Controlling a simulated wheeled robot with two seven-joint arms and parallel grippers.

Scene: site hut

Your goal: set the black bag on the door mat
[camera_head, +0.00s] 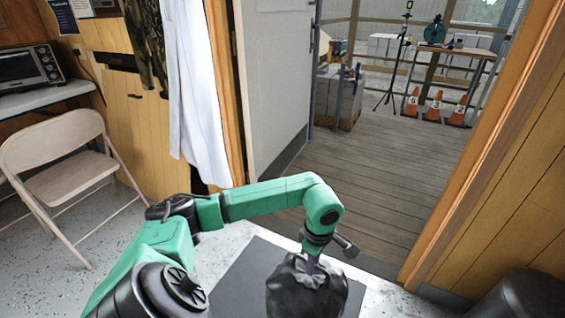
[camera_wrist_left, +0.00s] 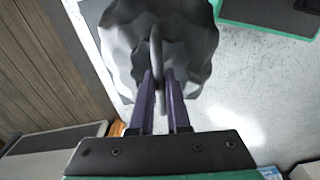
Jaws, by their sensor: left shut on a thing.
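The black bag (camera_head: 306,290) is at the bottom centre of the head view, and it also shows in the left wrist view (camera_wrist_left: 195,45). My left gripper (camera_head: 312,262) is at the top of the bag, shut on it; the wrist view shows its two purple fingers (camera_wrist_left: 160,95) on either side of the bag's top. The dark grey door mat (camera_head: 240,280) lies on the floor in front of the doorway. In the head view the bag covers the mat's right part. I cannot tell whether the bag touches the mat. My right gripper is not in view.
The doorway stands open onto a wooden deck (camera_head: 365,180), with orange cones (camera_head: 435,106) outside. A beige folding chair (camera_head: 65,170) stands at the left, below a counter with a toaster oven (camera_head: 30,68). A dark rounded object (camera_head: 525,295) is at the lower right.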

